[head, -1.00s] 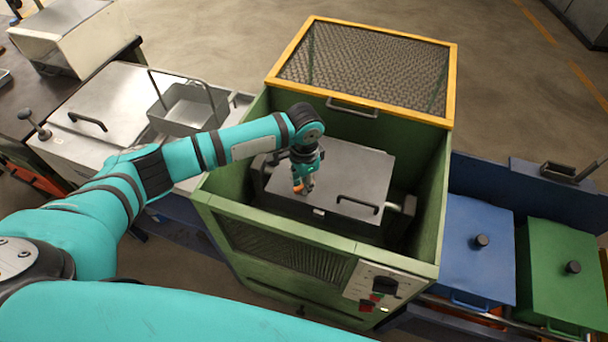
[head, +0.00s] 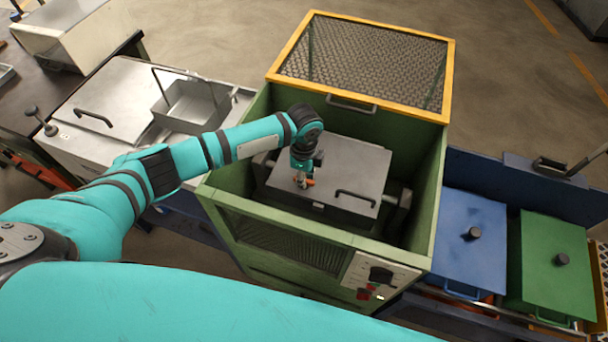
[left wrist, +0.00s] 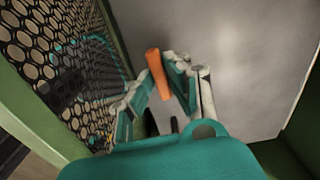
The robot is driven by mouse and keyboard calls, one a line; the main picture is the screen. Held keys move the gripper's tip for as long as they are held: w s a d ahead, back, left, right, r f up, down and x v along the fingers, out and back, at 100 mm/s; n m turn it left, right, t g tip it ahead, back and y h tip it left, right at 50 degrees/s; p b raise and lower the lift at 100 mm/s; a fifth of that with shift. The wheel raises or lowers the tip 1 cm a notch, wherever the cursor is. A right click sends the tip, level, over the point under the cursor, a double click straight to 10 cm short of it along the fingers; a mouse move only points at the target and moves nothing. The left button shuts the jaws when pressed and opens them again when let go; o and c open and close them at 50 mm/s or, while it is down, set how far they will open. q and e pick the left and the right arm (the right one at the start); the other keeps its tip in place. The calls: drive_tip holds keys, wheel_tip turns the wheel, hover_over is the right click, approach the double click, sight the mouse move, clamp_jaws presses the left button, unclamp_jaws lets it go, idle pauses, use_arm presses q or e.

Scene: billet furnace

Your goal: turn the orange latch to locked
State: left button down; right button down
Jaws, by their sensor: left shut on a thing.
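The orange latch (head: 310,183) sits on the grey metal lid (head: 352,165) inside the green furnace housing. It shows as a short orange bar (left wrist: 157,72) in the left wrist view, between the two fingers. My left gripper (head: 302,181) points down at the lid from above and is shut on the latch. In the head view the fingers partly hide the latch, so its exact angle is hard to tell. My right gripper is in neither current view.
Green walls (head: 433,190) surround the lid, and a raised yellow-framed mesh cover (head: 365,62) stands behind. A dark handle (head: 355,198) is on the lid. Control knobs (head: 381,274) are on the front. A metal tray (head: 190,108) stands left; blue (head: 470,235) and green (head: 555,265) lids lie right.

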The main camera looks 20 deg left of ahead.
use_arm(q)
drive_tip(key=shift+m, duration=0.4)
drive_tip(key=c, duration=1.3)
unclamp_jaws()
drive_tip(key=shift+r, duration=0.15)
wheel_tip(320, 180, up, 12)
drive_tip(key=shift+f, duration=0.1)
